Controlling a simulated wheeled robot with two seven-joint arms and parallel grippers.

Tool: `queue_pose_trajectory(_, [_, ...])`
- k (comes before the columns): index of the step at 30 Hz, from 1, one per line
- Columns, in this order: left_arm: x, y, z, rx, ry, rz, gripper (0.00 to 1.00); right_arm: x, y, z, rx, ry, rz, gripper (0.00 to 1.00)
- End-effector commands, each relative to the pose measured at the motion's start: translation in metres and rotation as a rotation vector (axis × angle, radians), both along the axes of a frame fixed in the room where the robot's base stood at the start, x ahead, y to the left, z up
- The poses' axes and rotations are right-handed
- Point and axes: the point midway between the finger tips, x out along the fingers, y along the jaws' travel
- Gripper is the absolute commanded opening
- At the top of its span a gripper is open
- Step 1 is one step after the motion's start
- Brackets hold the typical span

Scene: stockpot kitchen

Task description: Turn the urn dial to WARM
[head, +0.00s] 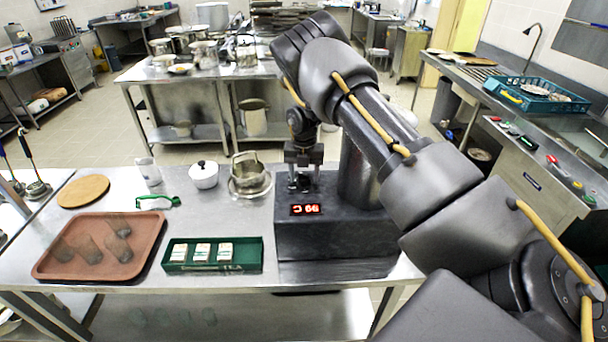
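The urn stands at the right of the steel table. It has a dark base (335,235) with a lit red display (305,209) that seems to read about 90 C, and a grey metal body (356,178) partly hidden behind my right arm. My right gripper (299,184) points down just above the top of the base, behind the display. The dial is hidden or too small to make out at the fingertips. I cannot tell whether the fingers are open or closed on it. No dial marking is legible. My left gripper is not in view.
Left of the urn are a steel pot (249,176), a white lidded pot (203,175), a green tray (178,265) with several small boxes, a brown tray (75,270) and a round board (83,191). The table's front strip is clear.

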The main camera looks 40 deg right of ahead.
Motion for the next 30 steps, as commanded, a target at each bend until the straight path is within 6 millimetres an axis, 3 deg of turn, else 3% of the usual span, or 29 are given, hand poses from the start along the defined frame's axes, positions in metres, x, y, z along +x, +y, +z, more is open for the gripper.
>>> queue_pose_trajectory(1, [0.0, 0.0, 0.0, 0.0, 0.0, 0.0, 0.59, 0.0, 0.0, 0.0, 0.0, 0.0, 0.0, 0.48])
queue_pose_trajectory(9, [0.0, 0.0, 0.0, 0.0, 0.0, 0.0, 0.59, 0.0, 0.0, 0.0, 0.0, 0.0, 0.0, 0.15])
queue_pose_trajectory(20, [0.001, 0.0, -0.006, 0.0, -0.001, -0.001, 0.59, 0.0, 0.0, -0.001, -0.001, 0.001, 0.073, 0.15])
queue_pose_trajectory(30, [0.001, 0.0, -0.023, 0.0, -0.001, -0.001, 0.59, 0.0, 0.0, -0.003, -0.003, 0.001, 0.342, 0.15])
